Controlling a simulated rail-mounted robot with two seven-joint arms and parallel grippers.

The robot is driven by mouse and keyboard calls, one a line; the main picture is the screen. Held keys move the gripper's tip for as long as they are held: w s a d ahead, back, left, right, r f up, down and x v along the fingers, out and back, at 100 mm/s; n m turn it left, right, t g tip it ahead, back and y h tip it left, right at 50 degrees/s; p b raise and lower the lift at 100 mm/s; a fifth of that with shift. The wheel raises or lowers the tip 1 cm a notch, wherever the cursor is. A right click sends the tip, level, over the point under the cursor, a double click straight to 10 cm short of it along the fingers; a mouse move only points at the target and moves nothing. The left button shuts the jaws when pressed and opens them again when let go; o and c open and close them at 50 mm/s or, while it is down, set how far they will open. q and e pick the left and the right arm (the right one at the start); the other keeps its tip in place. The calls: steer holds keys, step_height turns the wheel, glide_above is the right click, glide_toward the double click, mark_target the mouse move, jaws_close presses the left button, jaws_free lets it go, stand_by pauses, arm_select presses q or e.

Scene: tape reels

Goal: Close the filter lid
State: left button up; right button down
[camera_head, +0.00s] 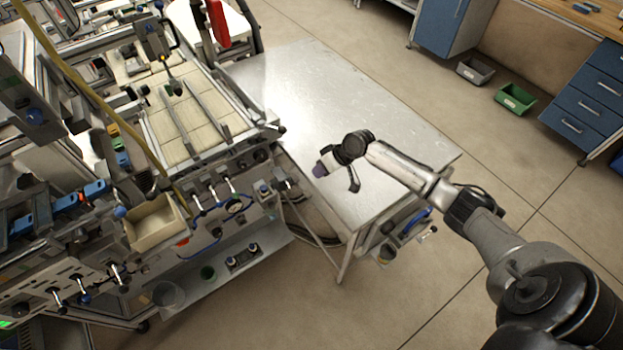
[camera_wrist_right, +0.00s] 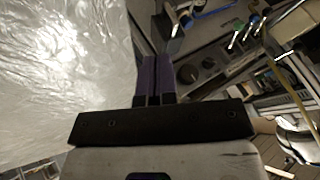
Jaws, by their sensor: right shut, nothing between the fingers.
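My right gripper (camera_head: 319,170) is shut and empty, its purple fingertips pointing left toward the machine. It hovers over the near left part of the metal table, beside the front corner of the machine (camera_head: 262,155). In the right wrist view the two purple fingers (camera_wrist_right: 156,78) are pressed together, with the machine's front beyond and to the right of them. I cannot tell for certain which part of the machine is the filter lid, or whether it stands open. My left gripper is not in view.
The metal table (camera_head: 300,90) has a bare, shiny top. A beige open bin (camera_head: 155,224) sits on the machine's front at left. A grey bin (camera_head: 475,70) and a green bin (camera_head: 515,98) lie on the floor near blue drawers (camera_head: 590,95). The floor in front is free.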

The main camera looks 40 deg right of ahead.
mark_target(282, 183)
steer(key=shift+w+a+f, duration=0.15)
steer(key=shift+w+a, duration=0.1)
steer(key=shift+w, duration=0.05)
steer(key=b+x, duration=0.1)
steer(key=x, duration=0.8)
steer(key=shift+w, duration=0.2)
steer(key=shift+f, duration=0.15)
